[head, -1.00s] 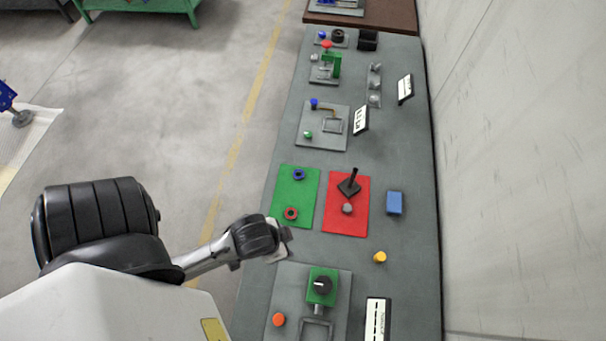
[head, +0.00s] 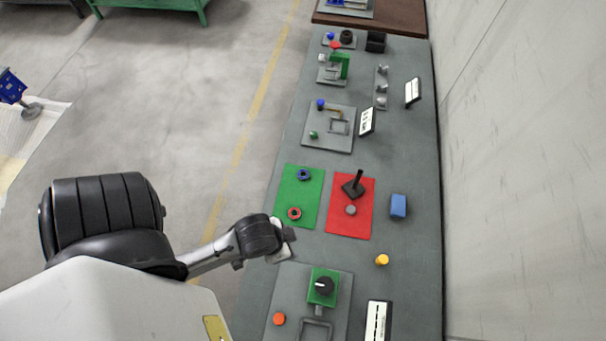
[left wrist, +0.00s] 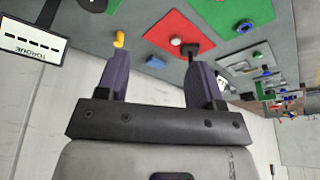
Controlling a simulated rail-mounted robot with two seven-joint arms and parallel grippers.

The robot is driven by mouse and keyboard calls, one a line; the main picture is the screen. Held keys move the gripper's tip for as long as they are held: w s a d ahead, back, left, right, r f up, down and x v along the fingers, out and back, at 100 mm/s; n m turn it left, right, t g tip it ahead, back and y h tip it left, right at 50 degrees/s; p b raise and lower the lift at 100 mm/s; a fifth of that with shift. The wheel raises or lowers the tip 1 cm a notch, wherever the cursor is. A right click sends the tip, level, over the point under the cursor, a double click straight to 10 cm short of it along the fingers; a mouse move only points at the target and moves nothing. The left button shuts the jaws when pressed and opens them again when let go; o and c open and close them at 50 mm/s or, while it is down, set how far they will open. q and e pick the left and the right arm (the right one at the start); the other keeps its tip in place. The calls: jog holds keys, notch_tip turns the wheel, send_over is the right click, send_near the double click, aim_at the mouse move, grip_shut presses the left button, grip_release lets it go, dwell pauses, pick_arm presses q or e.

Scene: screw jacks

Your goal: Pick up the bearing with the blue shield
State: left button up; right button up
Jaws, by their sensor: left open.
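The bearing with the blue shield (head: 304,174) lies on the far part of the green mat (head: 312,190). It also shows near the top right of the left wrist view (left wrist: 243,26). A second, red-shielded bearing (head: 294,213) lies on the near part of the same mat. My left gripper (head: 287,246) is near the bench's left edge, on the near side of the green mat and apart from both bearings. Its fingers (left wrist: 156,58) are spread and empty in the left wrist view. My right gripper is not in view.
A red mat (head: 358,222) with a black lever (head: 353,184) and grey knob (head: 351,210) adjoins the green mat. A blue block (head: 398,205), yellow piece (head: 382,260) and green box with a dial (head: 323,285) stand nearby. The wall (head: 520,170) runs along the right.

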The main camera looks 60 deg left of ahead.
pick_arm(q)
jog(key=o, duration=0.3)
jog(key=shift+a, duration=0.15)
jog(key=shift+o, duration=0.2)
